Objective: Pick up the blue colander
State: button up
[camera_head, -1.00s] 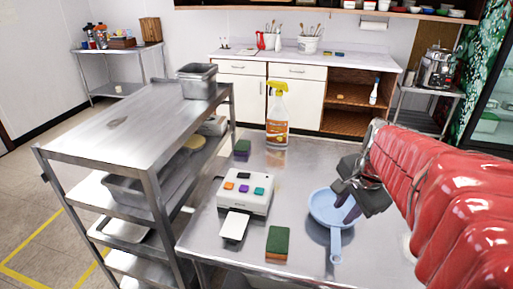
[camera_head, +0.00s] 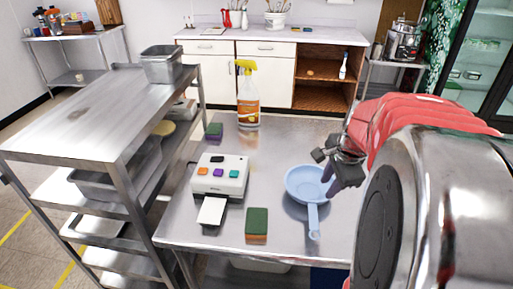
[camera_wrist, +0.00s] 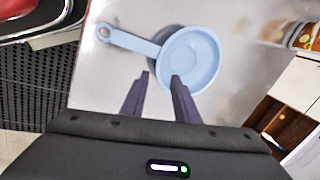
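The blue colander (camera_head: 305,181) is a light blue round pan shape with a long handle. It lies on the steel table, its handle pointing toward the table's front edge. In the wrist view the colander (camera_wrist: 189,62) is just past my fingertips, with its handle to the upper left. My gripper (camera_head: 328,168) is at the colander's right side in the head view. In the wrist view my gripper (camera_wrist: 160,77) has its fingers apart with nothing held between them. One fingertip overlaps the colander's near rim in the picture; I cannot tell whether they touch.
On the steel table (camera_head: 270,150) stand a label printer (camera_head: 220,176) with coloured buttons, a spray bottle (camera_head: 248,98) and two green sponges (camera_head: 257,223) (camera_head: 214,131). A steel rack (camera_head: 90,118) stands at the left. The table between printer and colander is clear.

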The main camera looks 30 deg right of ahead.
send_over(318, 203)
jog(key=s, duration=0.2)
jog(key=shift+s+a+x, duration=0.1)
jog(key=shift+s+x, duration=0.05)
jog(key=shift+x, duration=0.7)
jog(key=shift+s+a+x, duration=0.1)
jog(key=shift+s+x, duration=0.05)
jog(key=shift+x, duration=0.75)
jog(key=shift+s+x, duration=0.15)
jog(key=shift+x, duration=0.7)
jog(key=shift+f, duration=0.15)
jog(key=shift+x, duration=2.6)
jog(key=shift+s, duration=0.1)
grip_shut()
